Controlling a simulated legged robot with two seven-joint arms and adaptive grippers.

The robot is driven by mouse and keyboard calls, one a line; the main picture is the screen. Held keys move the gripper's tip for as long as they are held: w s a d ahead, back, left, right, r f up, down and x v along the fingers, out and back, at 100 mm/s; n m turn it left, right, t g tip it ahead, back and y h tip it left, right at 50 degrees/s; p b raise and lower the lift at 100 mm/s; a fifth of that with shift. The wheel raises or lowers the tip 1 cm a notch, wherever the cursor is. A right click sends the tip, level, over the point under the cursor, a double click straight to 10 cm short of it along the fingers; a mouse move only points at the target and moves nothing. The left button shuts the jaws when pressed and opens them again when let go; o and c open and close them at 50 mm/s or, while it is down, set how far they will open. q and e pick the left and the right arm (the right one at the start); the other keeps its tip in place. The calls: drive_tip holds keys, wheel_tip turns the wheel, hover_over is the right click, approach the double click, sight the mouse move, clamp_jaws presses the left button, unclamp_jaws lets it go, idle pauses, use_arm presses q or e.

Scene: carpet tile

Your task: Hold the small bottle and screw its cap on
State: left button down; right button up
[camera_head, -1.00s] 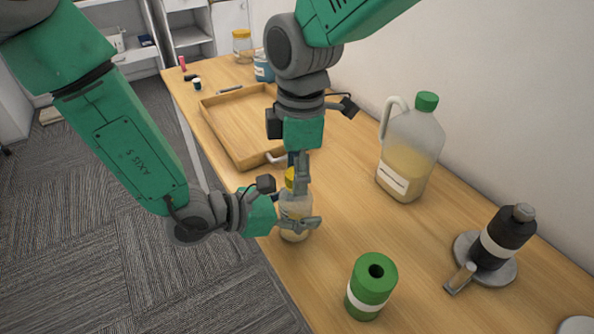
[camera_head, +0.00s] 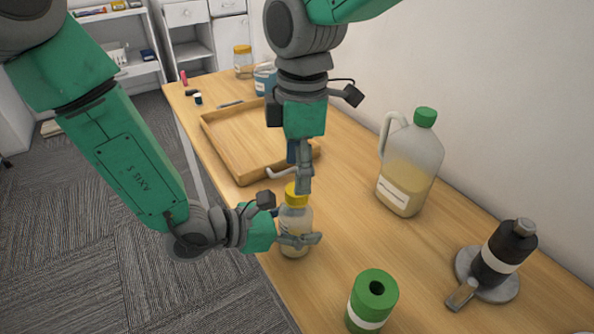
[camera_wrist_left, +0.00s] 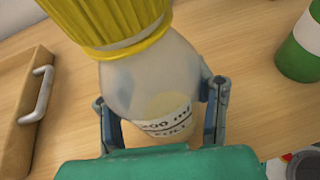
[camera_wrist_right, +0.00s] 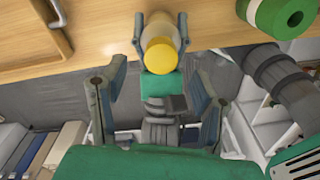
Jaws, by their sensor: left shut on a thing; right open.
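The small bottle (camera_head: 296,228) is pale and see-through and stands upright near the table's left edge. Its ribbed yellow cap (camera_head: 296,195) sits on top of the neck; I cannot tell how tightly. My left gripper (camera_head: 305,240) is shut on the bottle's body from the left; its fingers show on both sides of the bottle (camera_wrist_left: 155,95) in the left wrist view. My right gripper (camera_head: 303,183) points down just above the cap. In the right wrist view its fingers (camera_wrist_right: 158,100) are open and empty, with the cap (camera_wrist_right: 161,56) beyond them.
A wooden tray (camera_head: 243,172) with a metal handle lies behind the bottle. A large green-capped jug (camera_head: 408,165) is at right. A green cylinder (camera_head: 371,300) stands in front. A dark bottle (camera_head: 503,252) is on a round grey base (camera_head: 512,284). Table between them is clear.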

sight(296, 221)
drive_tip(key=shift+c, duration=0.4)
drive_tip(key=n, duration=0.2)
drive_tip(key=shift+s+a+r+n, duration=0.25)
drive_tip(key=shift+s+r+n, duration=0.05)
drive_tip(key=shift+s, duration=0.1)
drive_tip(key=shift+r+n, duration=0.4)
drive_tip(key=shift+n, duration=0.6)
drive_tip(key=shift+w+r+n, duration=0.1)
drive_tip(key=shift+r+n, duration=0.25)
drive_tip(key=shift+n, duration=0.55)
drive_tip(key=n, duration=0.1)
drive_tip(key=r+n, duration=0.1)
drive_tip(key=shift+w+d+r+n, duration=0.2)
drive_tip(key=shift+w+d+n, duration=0.1)
drive_tip(key=shift+w+d, duration=0.1)
drive_tip(key=shift+s+a+f, duration=0.1)
drive_tip(key=shift+a+f, duration=0.05)
drive_tip(key=shift+f, duration=0.3)
drive_tip(key=shift+s+a+f, duration=0.1)
drive_tip(key=shift+f, duration=3.45)
